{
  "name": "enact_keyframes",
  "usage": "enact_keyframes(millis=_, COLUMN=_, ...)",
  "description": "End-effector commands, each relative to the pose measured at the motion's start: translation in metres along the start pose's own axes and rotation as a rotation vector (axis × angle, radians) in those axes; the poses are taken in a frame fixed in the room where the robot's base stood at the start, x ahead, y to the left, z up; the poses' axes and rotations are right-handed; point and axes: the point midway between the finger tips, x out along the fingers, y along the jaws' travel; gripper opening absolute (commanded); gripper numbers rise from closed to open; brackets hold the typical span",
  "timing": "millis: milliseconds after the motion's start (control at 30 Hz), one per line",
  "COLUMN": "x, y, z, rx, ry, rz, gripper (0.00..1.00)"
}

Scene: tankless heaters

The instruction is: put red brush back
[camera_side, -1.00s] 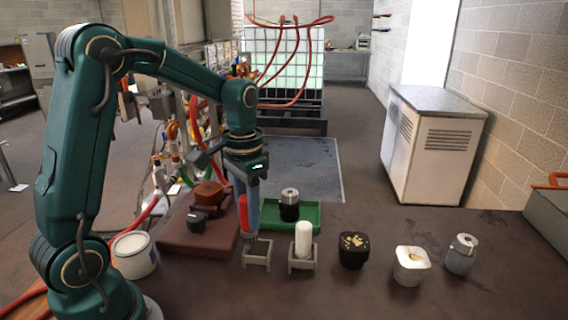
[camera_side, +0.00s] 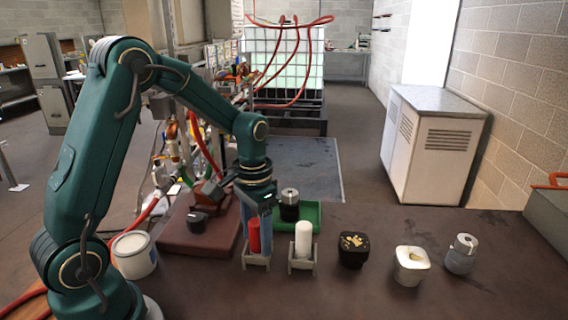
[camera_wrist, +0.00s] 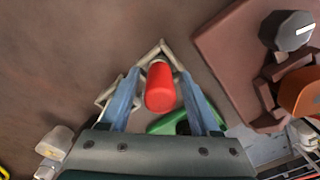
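The red brush (camera_side: 253,236) stands upright in the small grey holder (camera_side: 257,261); in the wrist view its red handle (camera_wrist: 160,88) points up toward the camera. The lower part of the brush is hidden inside the holder. My gripper (camera_side: 262,232) is over the brush, with its blue fingers around the handle.
A second grey holder (camera_side: 302,265) with a white cylinder (camera_side: 303,238) stands close on the right. A green tray (camera_side: 312,213) with a dark canister (camera_side: 289,205) lies behind. A brown-red block (camera_side: 190,242) is on the left. Several cups stand further right.

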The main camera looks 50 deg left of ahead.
Motion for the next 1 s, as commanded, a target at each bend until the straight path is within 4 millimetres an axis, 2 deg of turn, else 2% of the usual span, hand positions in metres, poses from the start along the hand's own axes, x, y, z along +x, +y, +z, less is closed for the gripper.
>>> enact_keyframes(millis=300, x=-0.001, y=0.0, z=0.0, rx=0.0, ry=0.001, rz=0.0, gripper=0.67)
enact_keyframes(millis=433, x=-0.01, y=0.0, z=-0.001, rx=0.0, ry=0.005, rz=-0.001, gripper=0.67)
enact_keyframes(millis=567, x=-0.032, y=-0.001, z=-0.002, rx=0.0, ry=0.009, rz=-0.002, gripper=0.67)
enact_keyframes(millis=800, x=-0.084, y=-0.001, z=-0.002, rx=0.0, ry=0.01, rz=-0.003, gripper=0.67)
enact_keyframes(millis=1000, x=-0.112, y=0.0, z=-0.001, rx=0.0, ry=0.005, rz=-0.001, gripper=0.67)
